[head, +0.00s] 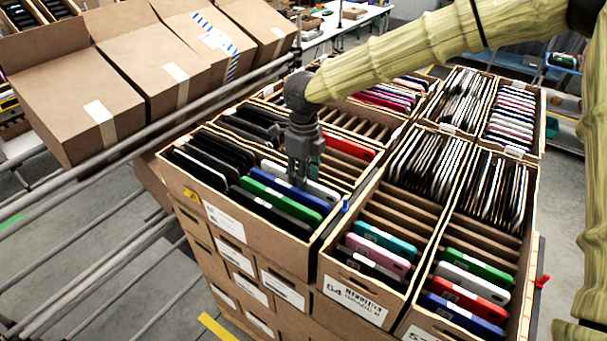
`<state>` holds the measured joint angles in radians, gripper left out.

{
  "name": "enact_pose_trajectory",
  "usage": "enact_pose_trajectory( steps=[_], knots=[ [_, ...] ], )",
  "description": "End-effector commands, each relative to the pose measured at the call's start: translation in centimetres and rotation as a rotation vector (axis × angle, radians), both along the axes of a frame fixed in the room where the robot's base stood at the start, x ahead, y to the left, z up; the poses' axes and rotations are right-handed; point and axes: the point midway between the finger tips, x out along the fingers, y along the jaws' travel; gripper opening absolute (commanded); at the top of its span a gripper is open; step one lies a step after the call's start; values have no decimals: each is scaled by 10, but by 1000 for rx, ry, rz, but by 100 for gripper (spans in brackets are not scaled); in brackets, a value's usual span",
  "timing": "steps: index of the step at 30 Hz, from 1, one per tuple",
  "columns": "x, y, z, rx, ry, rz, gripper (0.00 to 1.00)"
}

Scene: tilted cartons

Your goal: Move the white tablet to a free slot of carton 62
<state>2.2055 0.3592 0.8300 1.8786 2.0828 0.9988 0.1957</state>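A white tablet (317,190) stands in a slot of the front left carton (262,233), just behind a blue one. My gripper (303,178) points down into this carton, with its fingertips at the white tablet. The fingers partly cover it, and I cannot tell whether they are closed on it. Another white device (473,279) stands in the front right carton. No number 62 can be read on any carton. The front middle carton (352,297) carries a label that seems to read 54.
Empty slots show behind the white tablet, in the front middle carton and in the front right carton (487,237). Full cartons stand farther back. Tilted closed boxes (75,90) rest on a rail rack (150,130) at left. My arm spans the top right.

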Motion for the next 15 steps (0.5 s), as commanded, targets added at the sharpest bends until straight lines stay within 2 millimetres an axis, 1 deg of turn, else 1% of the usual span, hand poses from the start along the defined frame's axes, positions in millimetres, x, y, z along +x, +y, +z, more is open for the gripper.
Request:
enact_pose_trajectory(
  steps=[4, 7, 11, 15],
  knots=[
    [1, -1, 4, -1, -1, -1, 38],
    [1, 0, 14, 0, -1, -1, 38],
    [1, -1, 35, 0, -3, -1, 38],
    [1, 0, 61, 1, -2, -1, 38]
  ],
)
